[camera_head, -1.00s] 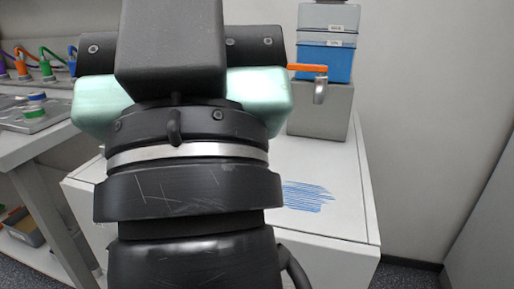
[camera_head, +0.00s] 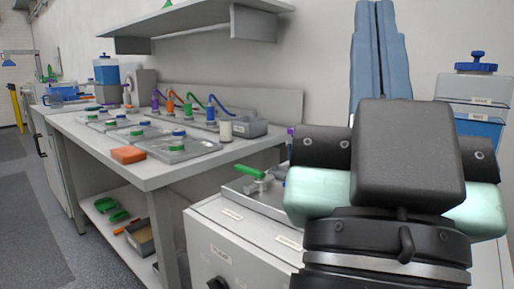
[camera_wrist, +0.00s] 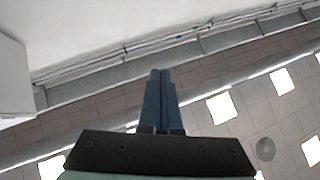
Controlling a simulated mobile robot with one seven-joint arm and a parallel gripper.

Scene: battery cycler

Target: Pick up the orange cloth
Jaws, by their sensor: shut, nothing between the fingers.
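A flat orange block-like item (camera_head: 128,155), which looks like the folded orange cloth, lies at the front edge of the grey workbench (camera_head: 158,174), left of centre in the head view. My gripper (camera_head: 377,8) is at the right of the head view, its two blue-grey fingers pointing up, well away from the orange item. The fingers are together and empty. In the wrist view my gripper (camera_wrist: 160,74) points toward the ceiling, and no cloth shows there.
Trays with green- and blue-capped jars (camera_head: 178,147) stand on the bench beside the orange item. A white cabinet with a green-handled valve (camera_head: 257,173) is between the bench and my arm. A wall shelf (camera_head: 190,30) hangs above. A lower shelf (camera_head: 110,215) holds green items and a bin.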

